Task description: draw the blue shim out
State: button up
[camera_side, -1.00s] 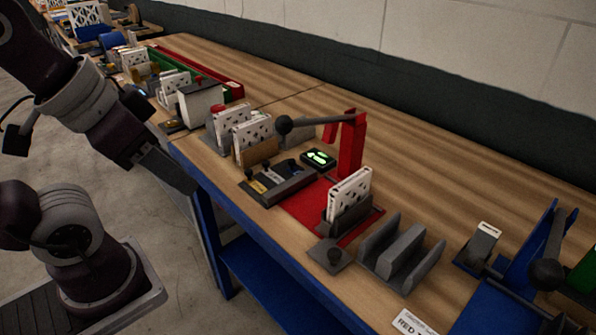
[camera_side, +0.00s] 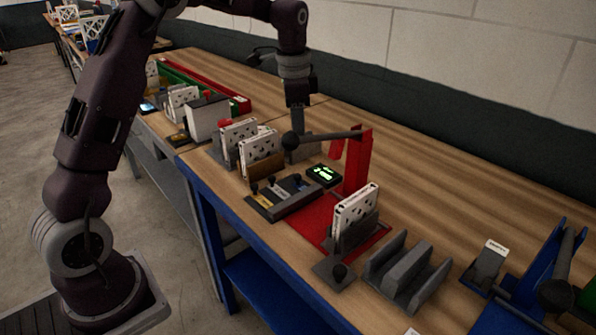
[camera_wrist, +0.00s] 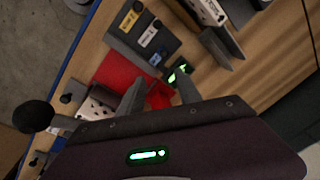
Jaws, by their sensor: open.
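A dark shim tray (camera_side: 285,198) sits on the bench left of the red pad. It holds labelled pieces: a yellow one (camera_wrist: 130,20), a white one (camera_wrist: 149,35) and a small blue one (camera_wrist: 156,60), which looks like the blue shim. In the side view the blue shim (camera_side: 297,180) is a small patch at the tray's far end. My gripper (camera_side: 298,128) hangs above the bench behind the tray, pointing down. In the wrist view my gripper (camera_wrist: 160,77) has its fingers apart with nothing between them, and the blue shim is just beyond the fingertips.
A red press (camera_side: 356,165) with a black ball-ended lever (camera_side: 291,141) stands close to the tray. A lit green display (camera_side: 324,174) lies beside it. White filters (camera_side: 260,146) stand to the left, and another (camera_side: 355,210) stands in a dark holder. The bench behind is clear.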

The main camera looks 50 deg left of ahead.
jog(key=m+g, duration=0.1)
jog(key=m, duration=0.1)
send_over(298, 175)
jog(key=shift+h, duration=0.3)
notch_tip(298, 175, down, 8)
jog(key=shift+r, duration=0.1)
notch_tip(298, 175, down, 6)
jog(key=shift+f, duration=0.25)
grip_shut()
dwell(0.5)
